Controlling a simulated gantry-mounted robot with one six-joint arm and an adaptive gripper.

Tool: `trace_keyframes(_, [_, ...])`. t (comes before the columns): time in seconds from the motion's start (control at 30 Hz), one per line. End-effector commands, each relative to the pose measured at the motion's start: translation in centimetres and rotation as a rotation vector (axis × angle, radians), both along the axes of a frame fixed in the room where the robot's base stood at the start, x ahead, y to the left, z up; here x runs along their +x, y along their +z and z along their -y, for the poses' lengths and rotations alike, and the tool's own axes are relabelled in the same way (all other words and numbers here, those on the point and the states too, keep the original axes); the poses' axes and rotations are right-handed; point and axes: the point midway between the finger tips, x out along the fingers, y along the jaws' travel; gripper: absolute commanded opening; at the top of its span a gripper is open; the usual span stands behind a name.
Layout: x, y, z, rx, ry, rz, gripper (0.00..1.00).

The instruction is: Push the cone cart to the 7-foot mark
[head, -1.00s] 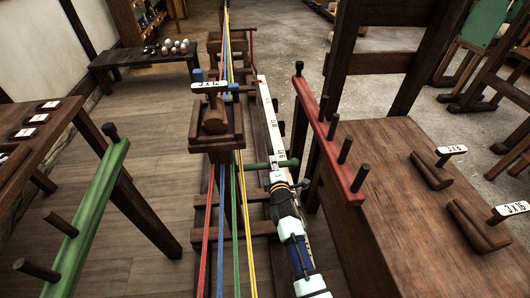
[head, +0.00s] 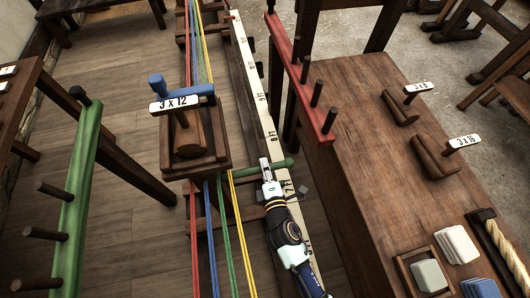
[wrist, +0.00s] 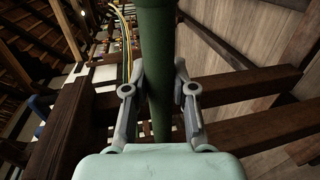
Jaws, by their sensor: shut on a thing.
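The cone cart (head: 195,160) is a dark wooden carriage straddling the coloured strands, with a blue crank and a "3 x 12" plate on top. Its green handle (head: 243,172) sticks out to the right over the white marked rail (head: 268,122). The handle crosses the rail between the 8 FT and 7 FT marks, nearer the 7. My gripper (head: 265,163) is shut on the handle. In the wrist view its fingers (wrist: 157,82) lie either side of the green bar (wrist: 157,30). The contact at the far side of the bar is hidden.
A red pegged rack (head: 300,75) and a wooden bench (head: 365,150) with blocks stand at the right. A green pegged rack (head: 78,200) stands at the left. Red, blue, green and yellow strands (head: 222,225) run under the cart. The near rail is partly behind my arm.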

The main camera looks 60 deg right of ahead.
Motion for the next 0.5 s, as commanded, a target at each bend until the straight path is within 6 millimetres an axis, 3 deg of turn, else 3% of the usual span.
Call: trace_keyframes(0.5, [-0.69,0.18,-0.81,-0.003,0.002,0.002,0.0])
